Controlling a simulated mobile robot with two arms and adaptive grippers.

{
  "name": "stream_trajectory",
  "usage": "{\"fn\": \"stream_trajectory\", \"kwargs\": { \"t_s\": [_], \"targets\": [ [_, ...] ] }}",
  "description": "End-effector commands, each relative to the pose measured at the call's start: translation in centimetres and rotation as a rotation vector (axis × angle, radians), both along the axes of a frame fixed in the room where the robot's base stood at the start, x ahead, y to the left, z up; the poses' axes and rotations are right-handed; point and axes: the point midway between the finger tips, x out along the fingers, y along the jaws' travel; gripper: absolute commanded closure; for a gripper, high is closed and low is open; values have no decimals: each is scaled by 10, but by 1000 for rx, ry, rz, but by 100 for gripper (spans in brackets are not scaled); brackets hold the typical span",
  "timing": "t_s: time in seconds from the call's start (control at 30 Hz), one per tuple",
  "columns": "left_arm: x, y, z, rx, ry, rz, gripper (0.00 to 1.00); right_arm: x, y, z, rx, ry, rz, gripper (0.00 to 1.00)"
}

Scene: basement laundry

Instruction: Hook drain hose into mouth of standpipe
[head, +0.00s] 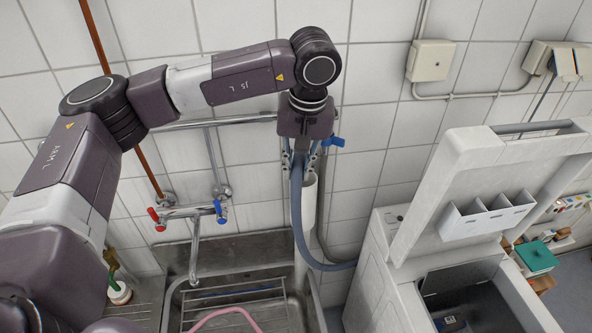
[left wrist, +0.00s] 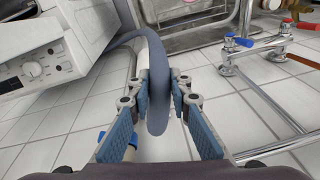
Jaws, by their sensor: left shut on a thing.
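The blue-grey drain hose (head: 298,215) hangs from my left gripper (head: 305,150) and curves down and right to the side of the washing machine (head: 381,260). In the left wrist view the hose (left wrist: 157,105) stands between the two blue finger pads of the gripper (left wrist: 160,92), which is shut on it. The white standpipe (head: 311,205) rises by the wall directly beside and behind the hose. Its mouth is close under the gripper and mostly hidden. I cannot tell whether the hose end is inside the mouth. My right gripper is not in view.
A metal sink (head: 240,264) with a wire rack lies below left. A wall tap (head: 190,212) with red and blue handles is left of the standpipe. A blue valve handle (head: 333,142) sits just right of my gripper. The washer's raised lid (head: 480,185) stands at right.

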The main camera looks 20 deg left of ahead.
Motion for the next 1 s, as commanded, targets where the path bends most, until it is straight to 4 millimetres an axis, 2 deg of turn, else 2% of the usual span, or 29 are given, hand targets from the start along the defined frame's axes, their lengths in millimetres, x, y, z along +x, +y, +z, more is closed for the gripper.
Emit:
{"fn": "stream_trajectory", "kwargs": {
  "t_s": [0.03,0.73,1.0],
  "targets": [
    [-1,0,-8,1,1,-1,100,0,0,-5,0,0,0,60],
    [-2,0,-56,0,0,0,100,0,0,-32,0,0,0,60],
    [-1,0,-77,0,1,0,100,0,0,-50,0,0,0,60]
  ]
}}
